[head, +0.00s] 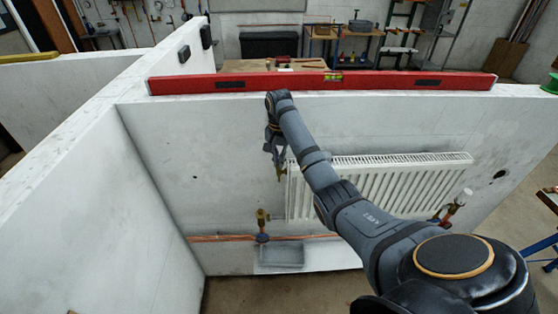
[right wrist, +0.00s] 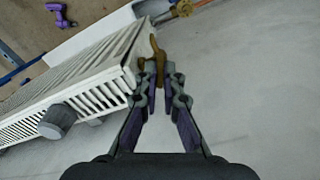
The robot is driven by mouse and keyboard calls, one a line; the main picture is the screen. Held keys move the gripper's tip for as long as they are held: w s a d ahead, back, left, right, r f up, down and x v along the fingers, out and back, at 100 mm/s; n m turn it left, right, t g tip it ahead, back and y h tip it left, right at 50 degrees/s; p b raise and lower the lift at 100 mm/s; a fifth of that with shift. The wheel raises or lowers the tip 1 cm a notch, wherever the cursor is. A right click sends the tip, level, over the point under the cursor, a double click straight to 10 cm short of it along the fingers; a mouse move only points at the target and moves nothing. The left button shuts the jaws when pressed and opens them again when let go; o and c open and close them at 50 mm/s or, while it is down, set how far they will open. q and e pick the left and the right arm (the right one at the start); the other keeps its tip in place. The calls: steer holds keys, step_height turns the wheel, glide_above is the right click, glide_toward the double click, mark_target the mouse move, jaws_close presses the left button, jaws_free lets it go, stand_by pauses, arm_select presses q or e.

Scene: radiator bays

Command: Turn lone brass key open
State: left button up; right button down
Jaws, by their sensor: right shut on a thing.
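The brass key (right wrist: 154,52) sits at the end of the white radiator (head: 385,188), close to its upper left corner in the head view. In the right wrist view the key stands up between the fingertips of my right gripper (right wrist: 160,82), which is shut on it. In the head view my right gripper (head: 276,150) points down beside the radiator's left end, and the key shows only as a small brass patch below the fingers. Where the key meets the radiator is partly hidden by the fingers. My left gripper is not in view.
A brass valve (head: 262,218) on copper pipe stands below the radiator's left end, above a grey tray (head: 281,256). A red spirit level (head: 320,82) lies along the wall top. A grey knob (right wrist: 57,121) sticks out from the radiator.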

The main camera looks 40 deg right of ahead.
steer(key=c, duration=1.5)
jaws_free()
